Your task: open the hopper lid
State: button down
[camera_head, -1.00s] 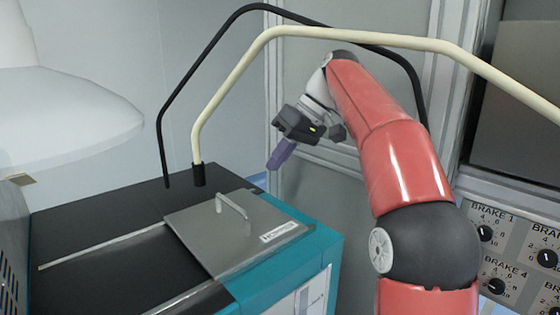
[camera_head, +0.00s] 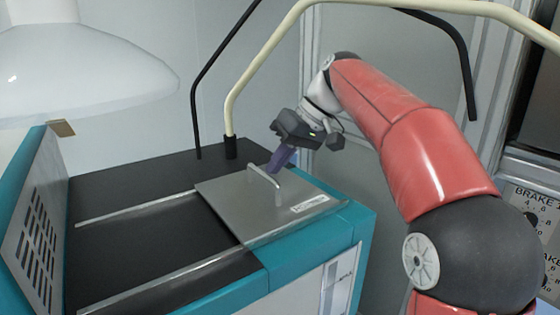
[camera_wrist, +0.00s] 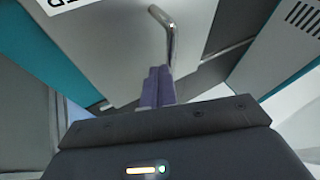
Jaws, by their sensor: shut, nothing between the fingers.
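The hopper lid (camera_head: 235,207) is a flat grey metal plate lying on the black top of a teal machine, between two metal rails. A bent metal bar handle (camera_head: 264,180) stands up from it, and a white label lies near its right edge. My gripper (camera_head: 278,163) has purple fingers and hangs just behind the handle, pointing down. In the wrist view the two fingers (camera_wrist: 157,90) are together with nothing between them. The handle (camera_wrist: 168,35) rises just beyond and right of the fingertips there. Whether they touch it I cannot tell.
Two rails (camera_head: 140,208) run left from the lid across the bare black top. A teal vented panel (camera_head: 35,220) stands at the left. A cream tube (camera_head: 262,70) and a black tube (camera_head: 222,62) arch behind and above my arm. A knob panel (camera_head: 535,215) is at right.

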jog(key=shift+a, duration=0.1)
jog(key=s+a, duration=0.4)
jog(key=a, duration=0.1)
jog(key=s+a, duration=0.4)
jog(key=a, duration=0.2)
jog(key=s+a, duration=0.4)
jog(key=a, duration=0.2)
jog(key=shift+a, duration=0.25)
jog(key=shift+w, duration=0.1)
